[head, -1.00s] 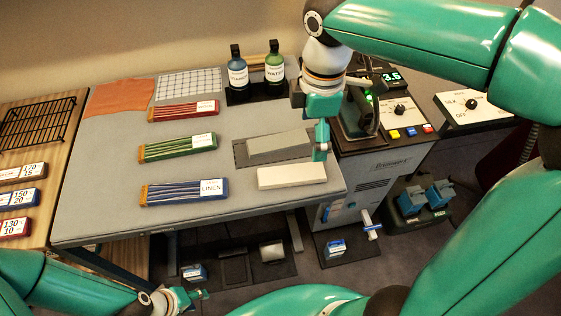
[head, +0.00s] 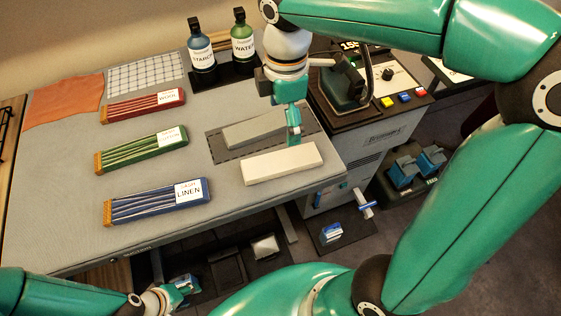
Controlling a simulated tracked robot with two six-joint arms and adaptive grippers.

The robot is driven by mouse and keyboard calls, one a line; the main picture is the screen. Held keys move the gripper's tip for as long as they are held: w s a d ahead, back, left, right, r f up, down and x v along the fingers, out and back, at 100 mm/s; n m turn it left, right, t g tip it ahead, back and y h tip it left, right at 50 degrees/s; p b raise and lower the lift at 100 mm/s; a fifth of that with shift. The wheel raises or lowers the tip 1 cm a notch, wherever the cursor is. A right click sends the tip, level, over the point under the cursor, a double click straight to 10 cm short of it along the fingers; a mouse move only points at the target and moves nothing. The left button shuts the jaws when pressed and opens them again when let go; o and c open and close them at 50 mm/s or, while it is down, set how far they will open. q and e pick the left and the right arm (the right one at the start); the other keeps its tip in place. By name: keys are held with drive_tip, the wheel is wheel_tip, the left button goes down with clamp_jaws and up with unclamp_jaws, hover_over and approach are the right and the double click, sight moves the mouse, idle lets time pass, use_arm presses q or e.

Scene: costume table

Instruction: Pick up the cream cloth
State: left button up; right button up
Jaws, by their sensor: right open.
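A flat cream piece (head: 282,162), which looks like the folded cream cloth, lies near the front right edge of the grey table (head: 60,220). Behind it a grey-green slab (head: 250,131) lies on a dark dashed mat (head: 217,150). My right gripper (head: 293,130) is open and points down at the right end of the slab, behind the cream piece and apart from it in the picture. Its height above the table is hard to tell. My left gripper (head: 186,286) is low in front of the table, far from the cream piece; its jaws are too small to read.
Blue (head: 155,203), green (head: 141,150) and red (head: 143,106) labelled bundles lie at left. An orange cloth (head: 64,100) and checked cloth (head: 146,73) lie behind. Two bottles (head: 201,49) stand at the back. A machine with an iron (head: 345,85) stands close at right.

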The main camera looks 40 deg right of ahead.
hover_over(282, 161)
wheel_tip(282, 161, down, 9)
drive_tip(key=shift+s+d+f, duration=0.1)
drive_tip(key=shift+w+f, duration=0.2)
drive_tip(key=shift+f, duration=2.5)
drive_tip(key=c, duration=1.2)
drive_tip(key=shift+r, duration=0.15)
